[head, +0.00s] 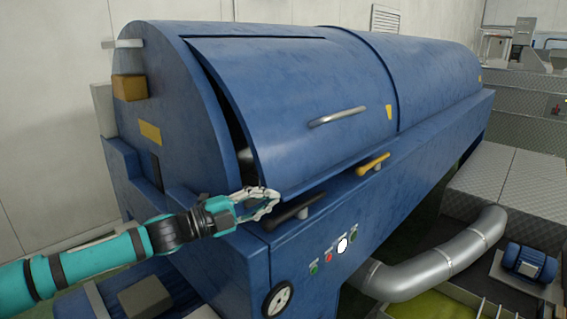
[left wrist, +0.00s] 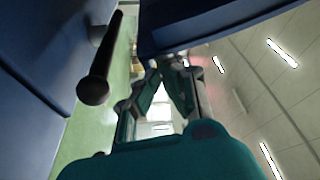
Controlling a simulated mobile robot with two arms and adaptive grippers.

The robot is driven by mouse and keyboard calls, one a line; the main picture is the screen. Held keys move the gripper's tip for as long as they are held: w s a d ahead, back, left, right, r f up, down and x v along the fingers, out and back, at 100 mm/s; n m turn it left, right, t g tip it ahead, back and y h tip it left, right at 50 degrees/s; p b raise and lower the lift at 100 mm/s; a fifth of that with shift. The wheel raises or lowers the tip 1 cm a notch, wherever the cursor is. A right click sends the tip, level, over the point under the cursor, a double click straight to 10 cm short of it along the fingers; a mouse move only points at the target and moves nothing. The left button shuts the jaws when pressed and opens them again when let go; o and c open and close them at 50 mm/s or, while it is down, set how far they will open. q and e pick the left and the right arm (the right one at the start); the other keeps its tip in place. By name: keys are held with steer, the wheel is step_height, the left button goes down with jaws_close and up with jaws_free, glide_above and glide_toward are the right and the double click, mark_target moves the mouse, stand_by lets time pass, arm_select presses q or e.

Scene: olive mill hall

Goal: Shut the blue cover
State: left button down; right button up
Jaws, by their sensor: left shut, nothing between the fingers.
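The blue cover (head: 290,100) is a curved panel with a silver bar handle (head: 337,117) on the long blue machine. It stands slightly raised, with a dark gap along its left side and its lower edge out from the body. My left gripper (head: 272,197) is shut and empty at the cover's lower left corner; I cannot tell whether it touches. In the left wrist view the shut fingers (left wrist: 165,72) lie just below the cover's blue edge (left wrist: 205,22). My right gripper is not in view.
A black handle (head: 300,207) sticks out beside my left gripper, and shows large in the left wrist view (left wrist: 100,62). A yellow handle (head: 373,163) sits farther right. Below are buttons (head: 342,245), a gauge (head: 278,299) and a silver pipe (head: 430,268).

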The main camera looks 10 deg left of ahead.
arm_select(q)
steer(key=shift+m+g, duration=0.3)
steer(key=shift+m, duration=0.6)
steer(key=w+a+f, duration=0.1)
steer(key=a+f, duration=0.1)
steer(key=w+a+f, duration=0.1)
steer(key=f, duration=0.1)
steer(key=shift+w+a, duration=0.25)
steer(key=shift+w, duration=0.05)
